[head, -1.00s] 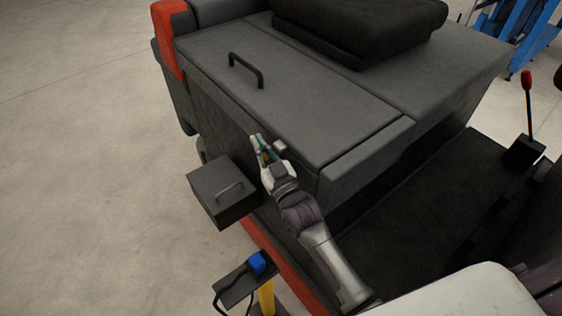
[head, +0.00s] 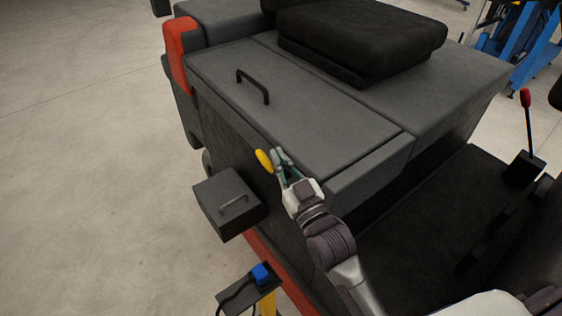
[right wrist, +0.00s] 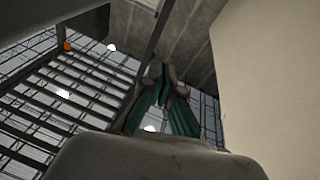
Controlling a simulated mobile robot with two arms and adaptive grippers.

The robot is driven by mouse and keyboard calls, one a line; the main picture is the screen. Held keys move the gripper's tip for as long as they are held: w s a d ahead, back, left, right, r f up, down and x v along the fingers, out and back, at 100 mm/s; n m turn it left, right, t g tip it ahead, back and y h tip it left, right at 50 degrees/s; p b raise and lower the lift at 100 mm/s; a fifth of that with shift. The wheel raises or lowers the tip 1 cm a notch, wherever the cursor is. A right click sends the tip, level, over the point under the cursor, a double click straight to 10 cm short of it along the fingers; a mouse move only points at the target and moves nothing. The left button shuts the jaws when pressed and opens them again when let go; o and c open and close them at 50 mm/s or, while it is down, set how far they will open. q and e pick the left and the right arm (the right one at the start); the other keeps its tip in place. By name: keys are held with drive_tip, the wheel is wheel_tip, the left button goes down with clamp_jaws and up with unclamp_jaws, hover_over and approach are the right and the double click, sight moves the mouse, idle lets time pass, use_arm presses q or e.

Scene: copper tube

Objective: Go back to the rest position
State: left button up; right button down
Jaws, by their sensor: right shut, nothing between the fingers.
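My right gripper (head: 279,160) is in the middle of the head view, beside the side wall of a dark grey machine (head: 318,102). Its fingers are together with nothing between them. In the right wrist view the green-sided fingers (right wrist: 160,78) point up toward a ceiling with beams. My left gripper is not in view.
A black seat (head: 362,40) and a red-knobbed lever (head: 526,98) are further off. Open floor lies left.

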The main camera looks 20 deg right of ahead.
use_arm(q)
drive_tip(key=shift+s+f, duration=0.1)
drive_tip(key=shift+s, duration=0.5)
use_arm(e)
drive_tip(key=shift+s+r, duration=0.2)
drive_tip(key=shift+s, duration=0.1)
